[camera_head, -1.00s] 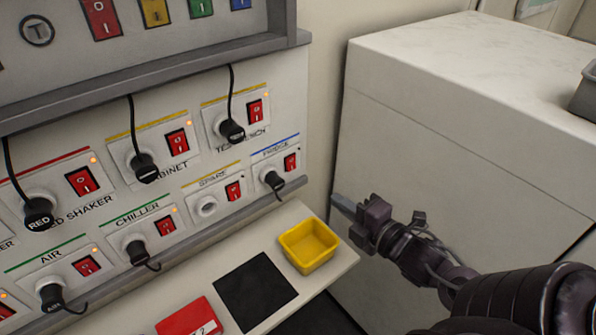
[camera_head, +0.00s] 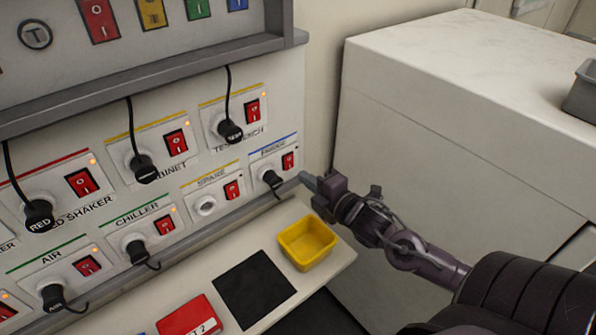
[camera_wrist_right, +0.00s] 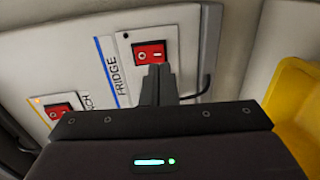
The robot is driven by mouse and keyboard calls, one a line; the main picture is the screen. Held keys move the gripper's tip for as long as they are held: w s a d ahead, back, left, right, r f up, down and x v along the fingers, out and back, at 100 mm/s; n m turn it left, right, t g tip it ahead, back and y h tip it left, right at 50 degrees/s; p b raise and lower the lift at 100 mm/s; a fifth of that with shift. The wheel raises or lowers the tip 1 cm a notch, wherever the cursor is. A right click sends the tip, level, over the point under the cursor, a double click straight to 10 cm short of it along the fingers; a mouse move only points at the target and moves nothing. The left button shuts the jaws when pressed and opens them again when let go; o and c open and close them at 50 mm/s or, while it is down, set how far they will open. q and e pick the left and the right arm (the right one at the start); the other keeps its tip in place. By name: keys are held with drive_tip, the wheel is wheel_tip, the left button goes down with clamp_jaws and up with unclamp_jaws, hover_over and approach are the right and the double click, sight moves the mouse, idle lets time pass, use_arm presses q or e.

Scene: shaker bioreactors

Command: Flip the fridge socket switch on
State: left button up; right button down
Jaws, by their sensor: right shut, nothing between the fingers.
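The fridge socket (camera_head: 273,170) is at the right end of the lower socket row, under a blue stripe, with a black plug in it. Its red rocker switch (camera_head: 288,161) shows in the head view with no lit lamp that I can see beside it. The switch also shows in the right wrist view (camera_wrist_right: 149,52), just beyond my fingertips. My right gripper (camera_head: 306,179) is shut and empty, just right of and slightly below the switch. In the wrist view its fingertips (camera_wrist_right: 156,72) overlap the switch's lower edge; I cannot tell whether they touch. My left gripper is not in view.
A yellow tray (camera_head: 308,243) sits on the shelf (camera_head: 341,254) below my right gripper. A black mat (camera_head: 254,289) and a red box (camera_head: 190,318) lie farther left. The spare socket (camera_head: 206,208) is left of the fridge socket. A large white cabinet (camera_head: 450,140) stands at the right.

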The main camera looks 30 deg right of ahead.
sight(290, 168)
drive_tip(key=shift+w+a+f+p, duration=0.1)
drive_tip(key=shift+w+p, duration=0.1)
drive_tip(key=shift+w, duration=0.75)
drive_tip(key=shift+w+a+f+p, duration=0.1)
drive_tip(key=shift+w+p, duration=0.05)
drive_tip(key=shift+w, duration=0.75)
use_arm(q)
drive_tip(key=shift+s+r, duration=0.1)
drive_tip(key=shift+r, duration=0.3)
use_arm(e)
drive_tip(key=shift+w+f, duration=0.1)
drive_tip(key=shift+w, duration=0.1)
